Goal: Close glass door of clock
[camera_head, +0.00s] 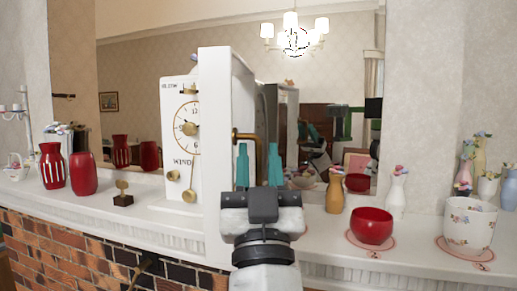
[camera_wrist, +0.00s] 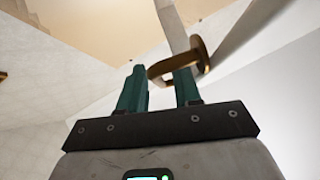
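The white clock (camera_head: 178,155) stands on the mantel with its round dial and brass parts uncovered. Its tall white door (camera_head: 214,150) stands open, swung outward and seen nearly edge-on in the head view. A brass handle (camera_head: 236,137) is on the door's right side; it also shows in the wrist view (camera_wrist: 198,54). My gripper (camera_head: 258,165) is to the right of the door, its teal fingers apart. In the wrist view the fingertips (camera_wrist: 160,80) are close to the handle, which overlaps the right finger; I cannot tell whether they touch.
The white mantel (camera_head: 325,235) holds red vases (camera_head: 83,173) and a small brass ornament (camera_head: 123,194) on the left. A yellow vase (camera_head: 335,193), a red bowl (camera_head: 371,226) and a floral pot (camera_head: 468,224) stand on the right. A mirror is behind.

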